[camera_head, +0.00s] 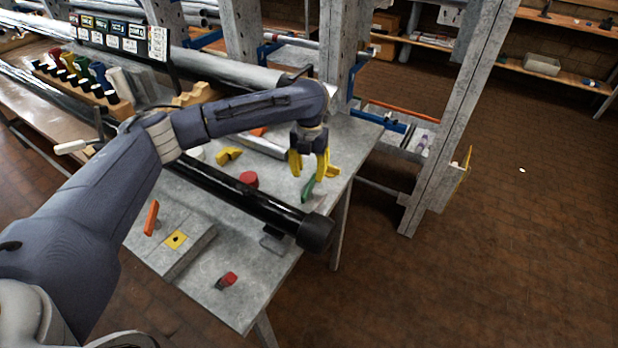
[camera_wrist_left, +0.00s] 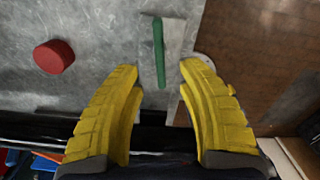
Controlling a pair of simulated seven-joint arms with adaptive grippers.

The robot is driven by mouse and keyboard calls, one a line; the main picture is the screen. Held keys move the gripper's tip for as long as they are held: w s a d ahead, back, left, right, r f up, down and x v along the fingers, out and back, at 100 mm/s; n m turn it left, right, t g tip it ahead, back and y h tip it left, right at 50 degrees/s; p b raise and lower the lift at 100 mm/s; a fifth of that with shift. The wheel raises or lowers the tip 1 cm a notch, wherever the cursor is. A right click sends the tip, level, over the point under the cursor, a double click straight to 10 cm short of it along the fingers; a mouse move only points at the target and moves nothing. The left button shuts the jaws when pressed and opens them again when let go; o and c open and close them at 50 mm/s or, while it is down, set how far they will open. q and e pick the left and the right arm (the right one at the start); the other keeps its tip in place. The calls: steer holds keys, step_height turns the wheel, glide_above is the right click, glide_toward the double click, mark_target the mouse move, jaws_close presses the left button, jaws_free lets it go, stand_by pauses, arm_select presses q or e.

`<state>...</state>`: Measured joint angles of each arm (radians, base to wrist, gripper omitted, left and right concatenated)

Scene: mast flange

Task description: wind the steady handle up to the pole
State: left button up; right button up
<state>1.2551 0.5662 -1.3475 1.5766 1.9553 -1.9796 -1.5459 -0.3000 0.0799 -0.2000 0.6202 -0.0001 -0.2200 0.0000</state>
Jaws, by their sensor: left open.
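The black pole (camera_head: 235,193) lies across the bench, its thick end cap (camera_head: 315,232) near the right edge. A narrow green handle (camera_head: 308,189), which I take for the steady handle, stands beyond the pole near that end. In the left wrist view the green handle (camera_wrist_left: 158,52) shows as a long strip over a light grey plate, between and just beyond my fingertips. My left gripper (camera_head: 309,172) is open, its yellow fingers pointing down above the handle; it also shows in the left wrist view (camera_wrist_left: 160,72). I cannot tell any contact. My right gripper is not in view.
A red round knob (camera_head: 249,179) stands left of the green handle. An orange lever (camera_head: 151,218), a yellow square (camera_head: 176,239) and a small red-topped part (camera_head: 227,281) are on the near bench. A grey upright (camera_head: 455,120) rises behind, right of the bench.

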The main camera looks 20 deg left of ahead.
mark_target(309, 184)
arm_select(q)
steer(key=shift+f, duration=3.4)
jaws_close()
